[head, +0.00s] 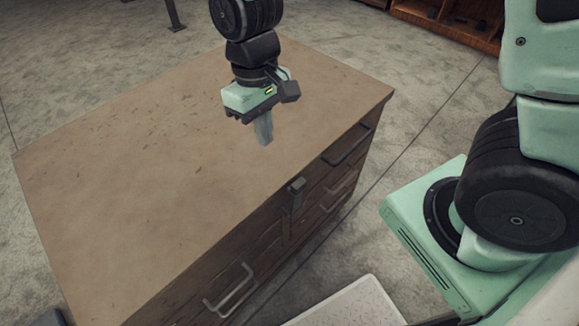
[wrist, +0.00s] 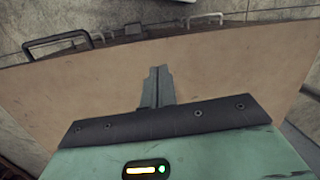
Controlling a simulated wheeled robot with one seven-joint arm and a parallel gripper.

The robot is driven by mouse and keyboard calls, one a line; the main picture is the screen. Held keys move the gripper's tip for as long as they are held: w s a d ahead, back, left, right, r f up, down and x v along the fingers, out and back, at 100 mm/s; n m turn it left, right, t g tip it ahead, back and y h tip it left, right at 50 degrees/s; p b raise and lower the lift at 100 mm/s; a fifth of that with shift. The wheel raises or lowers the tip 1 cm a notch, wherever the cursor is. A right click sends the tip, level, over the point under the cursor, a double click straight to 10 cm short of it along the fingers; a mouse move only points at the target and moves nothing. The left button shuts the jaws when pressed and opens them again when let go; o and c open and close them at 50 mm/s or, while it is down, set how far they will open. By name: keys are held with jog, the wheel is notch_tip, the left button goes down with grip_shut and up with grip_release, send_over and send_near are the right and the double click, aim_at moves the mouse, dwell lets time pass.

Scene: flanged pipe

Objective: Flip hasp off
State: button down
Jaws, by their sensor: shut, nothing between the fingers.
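The hasp (head: 297,191) is a small dark metal piece at the top front edge of the wooden cabinet (head: 130,150). It sits between the drawer columns and hangs down the front face. My gripper (head: 265,138) is above the cabinet top, behind and to the left of the hasp, pointing down and apart from it. Its grey fingers are shut together and empty. In the wrist view the closed fingers (wrist: 158,82) show over the brown top. A small dark piece at the cabinet's far edge there may be the hasp, but it is too small to tell.
Drawer handles stick out from the cabinet front, one at lower left (head: 229,290) and one at upper right (head: 347,145). The cabinet top is bare. A wooden shelf unit (head: 450,22) stands at the back right. Concrete floor (head: 420,110) lies around the cabinet.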

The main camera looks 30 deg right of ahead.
aim_at(290, 179)
jog(key=w+d+f+m, duration=0.1)
jog(key=w+d+f, duration=0.2)
jog(key=w+f, duration=0.1)
jog(key=shift+w+h, duration=0.4)
jog(key=shift+w, duration=0.05)
jog(key=shift+f, duration=0.1)
jog(key=f, duration=0.3)
jog(key=s+f, duration=0.1)
jog(key=f, duration=0.5)
jog(key=shift+s+d+f+p, duration=0.35)
jog(key=shift+s+p, duration=0.05)
jog(key=s, duration=0.1)
jog(key=s+d+p, duration=0.1)
jog(key=s, duration=0.1)
jog(key=shift+s+d+f, duration=0.1)
jog(key=shift+s+f, duration=0.05)
jog(key=shift+s, duration=0.25)
